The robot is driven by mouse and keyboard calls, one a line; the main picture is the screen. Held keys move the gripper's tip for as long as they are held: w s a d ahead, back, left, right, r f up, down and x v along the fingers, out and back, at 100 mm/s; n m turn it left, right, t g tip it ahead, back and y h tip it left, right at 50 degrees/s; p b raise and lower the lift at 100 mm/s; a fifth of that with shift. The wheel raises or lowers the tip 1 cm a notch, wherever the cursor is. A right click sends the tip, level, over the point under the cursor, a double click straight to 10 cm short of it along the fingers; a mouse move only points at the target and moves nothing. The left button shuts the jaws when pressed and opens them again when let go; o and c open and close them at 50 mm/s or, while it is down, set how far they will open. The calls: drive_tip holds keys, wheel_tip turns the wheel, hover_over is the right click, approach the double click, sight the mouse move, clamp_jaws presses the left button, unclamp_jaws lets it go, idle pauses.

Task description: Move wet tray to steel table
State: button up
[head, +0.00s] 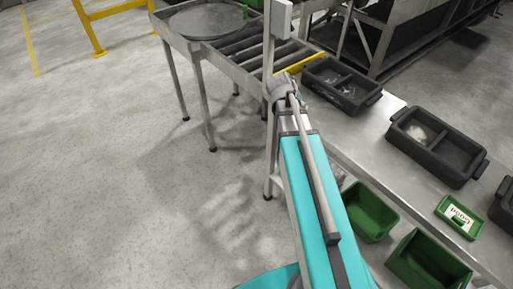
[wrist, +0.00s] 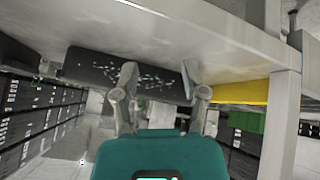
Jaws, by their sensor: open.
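A black two-compartment tray (head: 342,84) with pale wet-looking specks inside sits at the far end of the steel table (head: 366,130). In the wrist view, a dark speckled surface (wrist: 95,68), apparently this tray, lies beyond and between my fingers. My gripper (wrist: 160,70) is open, with one finger on each side of part of that surface. Whether the fingers touch it, I cannot tell. In the head view my wrist is beside the tray's left end, and my fingers are mostly hidden by my arm.
A second black tray (head: 437,146) with a white lump stands nearer on the table, beside a small green tray (head: 460,216). Green bins (head: 368,212) sit below. A roller conveyor (head: 262,57) with a grey disc (head: 207,20), a post and a yellow bar (head: 300,62) adjoin.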

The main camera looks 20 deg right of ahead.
drive_tip(key=s+a+f+n+g+y, duration=0.1)
drive_tip(key=s+a+f+n+y, duration=0.1)
drive_tip(key=s+a, duration=0.4)
drive_tip(key=s+a+f+n+g+y, duration=0.1)
drive_tip(key=s+a+n+y, duration=0.3)
drive_tip(key=a, duration=1)
drive_tip(key=s+n+g, duration=0.1)
drive_tip(key=s+n, duration=0.1)
drive_tip(key=shift+s+a+f+n+y, duration=0.15)
drive_tip(key=shift+s+f+n+y, duration=0.2)
drive_tip(key=shift+n+y, duration=0.05)
drive_tip(key=shift+o, duration=0.4)
